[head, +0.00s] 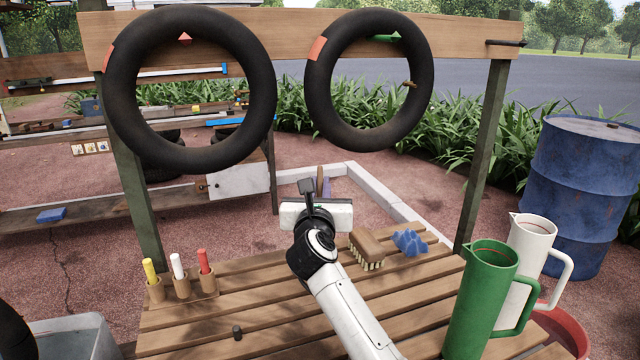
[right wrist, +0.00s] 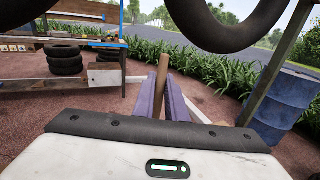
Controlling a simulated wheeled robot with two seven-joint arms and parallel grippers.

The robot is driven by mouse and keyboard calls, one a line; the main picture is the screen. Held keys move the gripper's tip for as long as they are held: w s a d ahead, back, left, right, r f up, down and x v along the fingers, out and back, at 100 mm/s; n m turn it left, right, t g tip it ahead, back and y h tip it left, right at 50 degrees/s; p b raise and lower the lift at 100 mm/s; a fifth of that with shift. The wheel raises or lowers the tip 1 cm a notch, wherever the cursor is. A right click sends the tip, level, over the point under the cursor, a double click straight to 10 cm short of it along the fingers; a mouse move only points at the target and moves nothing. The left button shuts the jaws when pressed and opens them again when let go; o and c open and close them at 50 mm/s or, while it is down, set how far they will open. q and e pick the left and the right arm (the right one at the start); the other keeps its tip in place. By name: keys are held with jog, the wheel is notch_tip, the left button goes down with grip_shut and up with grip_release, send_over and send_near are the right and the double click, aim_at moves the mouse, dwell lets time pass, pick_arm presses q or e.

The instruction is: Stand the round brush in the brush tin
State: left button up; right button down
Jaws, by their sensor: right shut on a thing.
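My right gripper (head: 323,188) reaches out over the far edge of the slatted bench, seen mostly from behind. In the right wrist view its purple fingers (right wrist: 167,100) are shut on a brown wooden stick (right wrist: 162,78), which looks like the handle of the round brush. The stick's top also shows in the head view (head: 320,172), roughly upright. Its lower end and any bristles are hidden behind my wrist. I cannot make out the brush tin in either view. My left gripper is not in view.
On the bench (head: 240,320) are a block brush (head: 367,248), a blue lump (head: 410,241), chalk holders (head: 181,286), a green jug (head: 481,295) and a white jug (head: 528,250). Two tyres (head: 190,90) (head: 368,80) hang above. A blue drum (head: 580,190) stands right.

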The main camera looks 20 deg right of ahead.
jog(key=shift+f+b, duration=1.05)
jog(key=shift+f, duration=0.75)
jog(key=c, duration=1.7)
grip_release()
jog(key=v, duration=1)
jog(key=shift+s+p, duration=0.2)
jog(key=shift+p, duration=0.1)
